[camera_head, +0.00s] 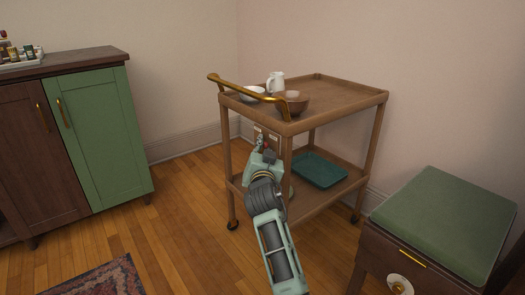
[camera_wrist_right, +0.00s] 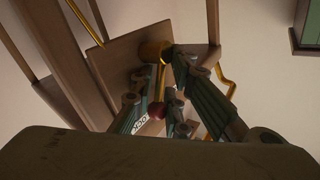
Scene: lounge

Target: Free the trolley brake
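The wooden trolley (camera_head: 345,98) stands against the wall with its gold push handle (camera_head: 248,95) at the left end. A small panel with pale labels (camera_head: 273,137) is on that end. My right gripper (camera_head: 261,144) is in front of this panel. In the right wrist view, the brake lever (camera_wrist_right: 161,78) has a brass hub and a red knob (camera_wrist_right: 157,110). It lies between the two fingers of my right gripper (camera_wrist_right: 160,95), which look apart, with gaps beside the lever. A pale label shows behind the left finger. My left gripper is not in view.
A white jug (camera_head: 276,82), a brown bowl (camera_head: 293,104) and a white bowl (camera_head: 253,93) stand on the trolley's top. A teal tray (camera_head: 320,170) lies on its lower shelf. A cabinet (camera_head: 104,138) is left, a green-cushioned stool (camera_head: 445,217) right.

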